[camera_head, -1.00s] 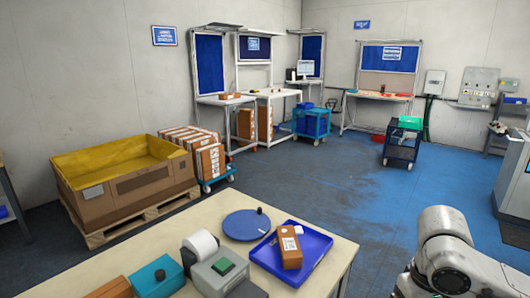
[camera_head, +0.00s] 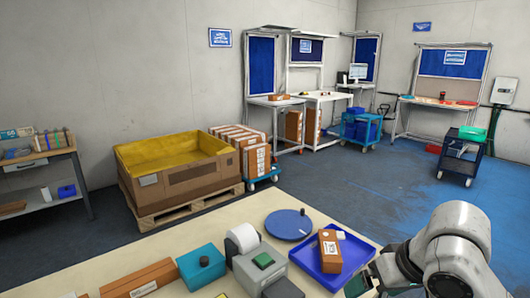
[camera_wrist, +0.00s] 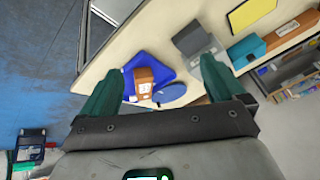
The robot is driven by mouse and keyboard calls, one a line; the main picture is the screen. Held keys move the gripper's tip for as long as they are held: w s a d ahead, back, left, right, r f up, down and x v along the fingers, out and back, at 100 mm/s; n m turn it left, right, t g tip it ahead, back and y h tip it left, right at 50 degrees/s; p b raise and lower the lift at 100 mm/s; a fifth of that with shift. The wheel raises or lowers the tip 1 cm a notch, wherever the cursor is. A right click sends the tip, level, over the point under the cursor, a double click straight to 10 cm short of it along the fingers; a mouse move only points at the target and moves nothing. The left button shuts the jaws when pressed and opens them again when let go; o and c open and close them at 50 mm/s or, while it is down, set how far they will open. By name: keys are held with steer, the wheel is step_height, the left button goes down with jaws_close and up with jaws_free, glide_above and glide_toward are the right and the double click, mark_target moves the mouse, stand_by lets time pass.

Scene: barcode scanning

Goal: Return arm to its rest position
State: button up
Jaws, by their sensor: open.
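My arm (camera_head: 452,240) is folded at the lower right of the head view, beside the table's right end. My gripper (camera_wrist: 160,85) shows in the wrist view with its two green fingers spread apart and nothing between them. It is apart from the things on the table. A brown box with a white label (camera_head: 330,252) lies in the blue tray (camera_head: 350,262) on the table. The box (camera_wrist: 144,80) and the tray (camera_wrist: 128,80) also show beyond the fingers in the wrist view.
The table (camera_head: 215,240) also bears a blue round disc (camera_head: 288,224), a grey device with a white roll (camera_head: 258,268), a teal box (camera_head: 200,266) and a brown carton (camera_head: 140,282). A large yellow-lined crate (camera_head: 175,185) stands behind.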

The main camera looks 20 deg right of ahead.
steer(key=w+a+t+y, duration=0.2)
steer(key=w+a, duration=0.2)
steer(key=a, duration=0.4)
steer(key=s+a+f+g, duration=0.1)
steer(key=s+a+f, duration=0.45)
steer(key=f, duration=0.55)
steer(key=s+d+f+g+h, duration=0.1)
steer(key=s+d+f+g, duration=0.1)
steer(key=s+f, duration=0.4)
steer(key=s+d+f+n+g+h, duration=0.1)
steer(key=s+f, duration=0.6)
steer(key=s, duration=0.7)
steer(key=shift+d+f+n+g+h, duration=0.3)
steer(key=shift+d+g+h, duration=0.3)
steer(key=shift+d+g, duration=0.45)
steer(key=shift+s+d, duration=0.1)
